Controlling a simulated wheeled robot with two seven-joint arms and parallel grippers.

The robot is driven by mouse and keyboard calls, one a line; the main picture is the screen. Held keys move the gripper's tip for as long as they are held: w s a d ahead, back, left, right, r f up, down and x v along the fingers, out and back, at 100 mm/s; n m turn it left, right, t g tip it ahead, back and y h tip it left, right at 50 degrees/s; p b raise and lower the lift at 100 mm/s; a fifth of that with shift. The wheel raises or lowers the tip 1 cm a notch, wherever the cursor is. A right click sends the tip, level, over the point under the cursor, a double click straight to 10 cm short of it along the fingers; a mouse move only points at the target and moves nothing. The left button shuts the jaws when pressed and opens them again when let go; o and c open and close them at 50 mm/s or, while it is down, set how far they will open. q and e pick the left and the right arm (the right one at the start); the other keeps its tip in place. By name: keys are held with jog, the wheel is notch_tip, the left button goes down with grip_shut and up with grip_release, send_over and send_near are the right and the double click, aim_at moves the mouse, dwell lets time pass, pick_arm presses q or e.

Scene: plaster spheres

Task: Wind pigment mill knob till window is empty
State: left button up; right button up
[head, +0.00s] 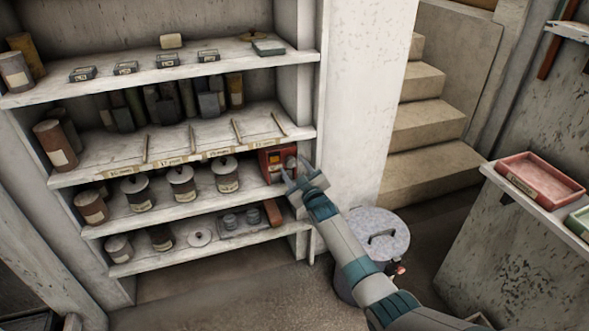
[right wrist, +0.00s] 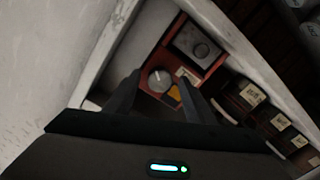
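The pigment mill (head: 268,165) is a small red box at the right end of a shelf, beside the upright. In the right wrist view its red front (right wrist: 146,98) shows a round grey knob (right wrist: 158,79), a small yellow patch (right wrist: 174,93) that may be the window, a pale label, and a dark square part with a ring (right wrist: 197,48). My right gripper (head: 291,178) is in front of the mill. Its two fingers (right wrist: 157,98) are apart, one on each side of the knob in the picture. I cannot tell whether they touch it. My left gripper is not in view.
Lidded jars (head: 183,184) stand in a row left of the mill on the same shelf. The shelf upright (head: 305,100) is close on the right. A lidded grey bin (head: 380,232) stands on the floor below my right arm. Stone steps (head: 425,125) rise behind.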

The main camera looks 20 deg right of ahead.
jog(key=shift+s, duration=0.1)
jog(key=shift+s+p, duration=0.3)
jog(key=shift+s, duration=0.55)
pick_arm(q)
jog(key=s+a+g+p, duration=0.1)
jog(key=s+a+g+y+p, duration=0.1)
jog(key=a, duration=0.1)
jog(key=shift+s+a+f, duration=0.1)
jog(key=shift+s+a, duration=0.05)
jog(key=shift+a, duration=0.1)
pick_arm(e)
jog(key=s+d, duration=0.1)
jog(key=s, duration=1.4)
jog(key=shift+s+r, duration=0.25)
jog(key=shift+r, duration=0.05)
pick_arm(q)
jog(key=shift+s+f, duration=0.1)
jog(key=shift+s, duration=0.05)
